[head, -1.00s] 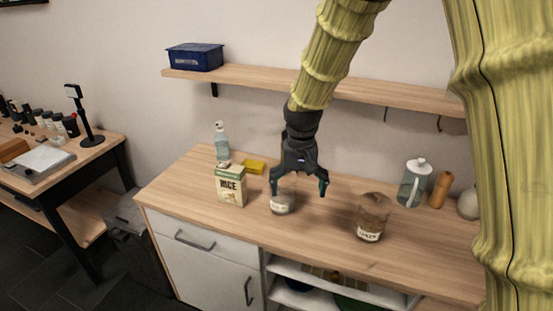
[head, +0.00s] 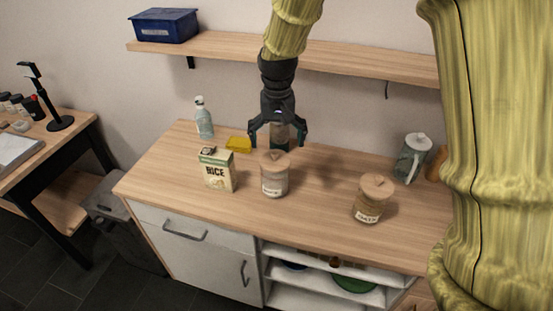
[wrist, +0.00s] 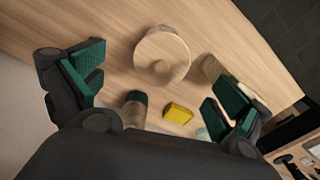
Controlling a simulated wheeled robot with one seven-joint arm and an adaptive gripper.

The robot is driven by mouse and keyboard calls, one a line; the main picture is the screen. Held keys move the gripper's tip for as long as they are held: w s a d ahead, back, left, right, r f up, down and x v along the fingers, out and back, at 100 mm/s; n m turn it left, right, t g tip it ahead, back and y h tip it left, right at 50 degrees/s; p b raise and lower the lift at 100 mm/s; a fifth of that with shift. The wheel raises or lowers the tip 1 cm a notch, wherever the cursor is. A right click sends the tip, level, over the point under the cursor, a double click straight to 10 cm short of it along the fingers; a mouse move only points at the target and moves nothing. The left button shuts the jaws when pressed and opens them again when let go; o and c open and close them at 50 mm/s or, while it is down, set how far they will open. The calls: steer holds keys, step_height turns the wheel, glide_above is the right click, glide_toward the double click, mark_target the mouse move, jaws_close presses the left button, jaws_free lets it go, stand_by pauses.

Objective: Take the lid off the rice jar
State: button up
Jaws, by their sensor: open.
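A clear jar with pale contents and a round wooden lid (head: 275,160) stands upright on the wooden counter, right of the rice box. Its label is too small to read. The knobbed lid also shows from above in the wrist view (wrist: 160,50), seated on the jar. My gripper (head: 278,141) is open and empty. In the head view it appears just above and behind the lid, apart from it. In the wrist view the lid lies beyond the gap between the spread fingers (wrist: 158,88). A second lidded jar (head: 372,203) with brown contents stands to the right.
A rice box (head: 218,173) is close left of the pale jar. A yellow sponge (head: 239,144), a spray bottle (head: 203,120) and a dark-capped cylinder (wrist: 134,108) are behind. A shelf (head: 350,60) overhangs the back.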

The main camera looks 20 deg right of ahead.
mark_target(275, 153)
steer(key=w+f, duration=0.2)
steer(key=f, duration=0.1)
steer(key=shift+w, duration=0.3)
steer(key=shift+s+a+f+p, duration=0.1)
steer(key=shift+s+f+p, duration=0.15)
steer(key=shift+f+p, duration=0.3)
steer(key=shift+s+f+p, duration=0.25)
steer(key=shift+f+p, duration=0.05)
steer(key=shift+f, duration=0.3)
steer(key=shift+s+f, duration=0.15)
steer(key=shift+s, duration=0.15)
steer(key=shift+f, duration=0.3)
steer(key=shift+w+f, duration=0.5)
steer(key=shift+f, duration=0.05)
steer(key=shift+s+r, duration=0.25)
steer(key=shift+c, duration=0.2)
steer(key=shift+s, duration=0.1)
steer(key=c, duration=1.4)
steer(key=shift+s+f, duration=0.1)
steer(key=shift+c, duration=0.3)
